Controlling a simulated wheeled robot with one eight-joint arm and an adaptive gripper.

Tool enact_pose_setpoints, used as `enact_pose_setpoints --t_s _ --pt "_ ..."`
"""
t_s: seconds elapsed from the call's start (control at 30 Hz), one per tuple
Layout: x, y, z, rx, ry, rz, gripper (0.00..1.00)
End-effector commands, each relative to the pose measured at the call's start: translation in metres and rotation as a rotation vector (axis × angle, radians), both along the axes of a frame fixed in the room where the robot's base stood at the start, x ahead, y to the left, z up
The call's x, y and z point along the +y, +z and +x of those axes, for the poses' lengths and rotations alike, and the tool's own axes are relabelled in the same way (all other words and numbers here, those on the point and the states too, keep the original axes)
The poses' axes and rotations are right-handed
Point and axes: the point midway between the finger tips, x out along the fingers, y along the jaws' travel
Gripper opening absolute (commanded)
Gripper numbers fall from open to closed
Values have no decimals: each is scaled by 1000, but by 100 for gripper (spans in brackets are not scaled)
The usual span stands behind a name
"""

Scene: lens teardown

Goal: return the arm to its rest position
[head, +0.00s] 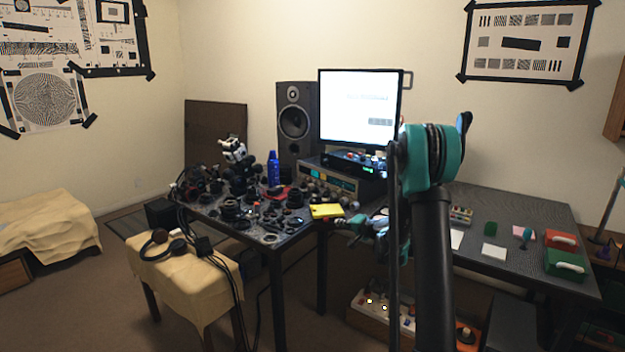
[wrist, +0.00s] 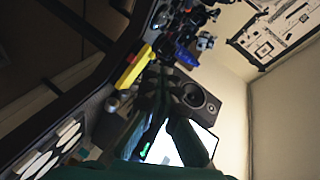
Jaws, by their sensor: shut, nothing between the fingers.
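My arm rises in front of the desks in the head view, with a teal joint at its top and a dark link below. My gripper (head: 352,224) shows small and partly hidden behind the arm, close to the near right corner of the cluttered table (head: 305,232). It points left, near a yellow box (head: 326,211), with no clear contact. In the wrist view its dark fingers (wrist: 165,88) are dim, with nothing seen held between them. The yellow box also shows there (wrist: 133,68).
Lens parts crowd the left table. A monitor (head: 358,108) and a speaker (head: 295,122) stand behind it. The right desk (head: 540,217) holds a red box (head: 561,239), a green box (head: 565,263) and white cards. A cloth-covered stool (head: 188,285) stands at front left.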

Motion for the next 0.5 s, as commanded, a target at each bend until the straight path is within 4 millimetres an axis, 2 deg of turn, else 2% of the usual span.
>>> enact_pose_setpoints --t_s 0.03,0.2,0.37,0.5 --pt "4 8 -17 11 19 -40 0" --pt "13 21 -74 59 84 -186 0" --pt "14 26 -133 110 141 -324 0" --pt "11 26 -188 158 186 -443 0"
